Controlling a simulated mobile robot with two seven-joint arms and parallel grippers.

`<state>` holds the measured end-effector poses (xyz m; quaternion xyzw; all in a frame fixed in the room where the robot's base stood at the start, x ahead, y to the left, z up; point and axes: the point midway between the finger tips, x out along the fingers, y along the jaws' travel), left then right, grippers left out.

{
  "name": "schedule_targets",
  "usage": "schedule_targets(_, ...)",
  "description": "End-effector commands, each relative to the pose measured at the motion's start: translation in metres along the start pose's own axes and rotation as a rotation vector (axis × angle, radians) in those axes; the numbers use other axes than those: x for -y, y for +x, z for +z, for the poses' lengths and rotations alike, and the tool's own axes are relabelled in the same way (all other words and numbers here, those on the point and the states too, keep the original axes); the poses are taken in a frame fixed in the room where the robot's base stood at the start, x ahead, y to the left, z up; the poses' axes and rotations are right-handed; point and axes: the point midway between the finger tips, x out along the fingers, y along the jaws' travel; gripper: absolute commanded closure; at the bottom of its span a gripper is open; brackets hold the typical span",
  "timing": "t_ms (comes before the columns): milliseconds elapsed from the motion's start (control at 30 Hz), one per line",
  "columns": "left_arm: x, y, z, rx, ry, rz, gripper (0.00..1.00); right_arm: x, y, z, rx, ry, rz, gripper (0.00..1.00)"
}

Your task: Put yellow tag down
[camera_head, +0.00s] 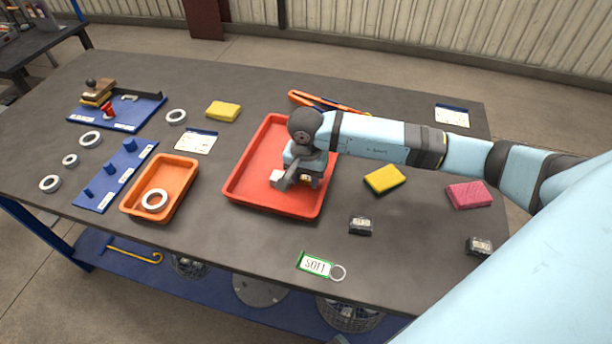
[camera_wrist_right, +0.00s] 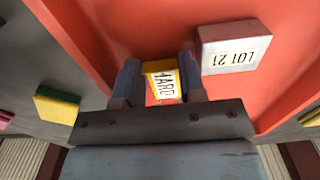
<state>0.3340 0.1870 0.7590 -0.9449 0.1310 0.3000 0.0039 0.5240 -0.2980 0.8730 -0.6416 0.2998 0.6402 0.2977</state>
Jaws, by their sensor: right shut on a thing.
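The yellow tag (camera_wrist_right: 163,66) shows in the right wrist view, with a white label reading "HARD". My right gripper (camera_wrist_right: 160,88) is shut on it, with a finger on each side. In the head view my right gripper (camera_head: 300,182) is over the near part of the red tray (camera_head: 252,183), and the tag cannot be made out there. A grey block (camera_wrist_right: 234,46) labelled "LOT 21" is in the tray beside the gripper. Whether the tag touches the tray floor, I cannot tell. My left gripper is not in view.
A green "SOFT" tag (camera_head: 315,265) with a ring lies near the table's front edge. An orange tray (camera_head: 186,172) holding a white ring stands left of the red tray. A yellow sponge (camera_head: 384,179) and a small dark block (camera_head: 360,225) lie to its right.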

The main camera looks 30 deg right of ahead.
Motion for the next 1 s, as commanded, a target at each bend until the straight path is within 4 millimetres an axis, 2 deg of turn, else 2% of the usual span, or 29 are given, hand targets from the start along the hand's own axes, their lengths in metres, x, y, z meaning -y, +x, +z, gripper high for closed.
schedule_targets(367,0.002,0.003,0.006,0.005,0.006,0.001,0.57,0.000,0.006,-0.001,-0.001,0.000,-0.001,0.85)
schedule_targets(400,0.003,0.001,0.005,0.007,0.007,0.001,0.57,0.000,0.004,-0.001,-0.001,0.000,-0.001,0.54)
schedule_targets(433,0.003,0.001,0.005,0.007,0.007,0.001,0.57,0.000,0.004,0.000,-0.001,0.000,-0.001,0.53)
schedule_targets(667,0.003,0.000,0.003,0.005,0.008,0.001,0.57,0.000,0.003,0.000,0.000,0.000,-0.001,0.53)
schedule_targets(800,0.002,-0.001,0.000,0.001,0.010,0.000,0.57,0.001,-0.005,-0.001,-0.002,0.000,-0.003,0.53)
schedule_targets(867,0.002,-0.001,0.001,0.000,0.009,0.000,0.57,0.001,-0.014,-0.001,-0.002,0.001,-0.004,0.53)
schedule_targets(1000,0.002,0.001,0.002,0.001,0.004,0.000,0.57,0.001,-0.044,-0.001,-0.004,-0.001,-0.006,0.53)
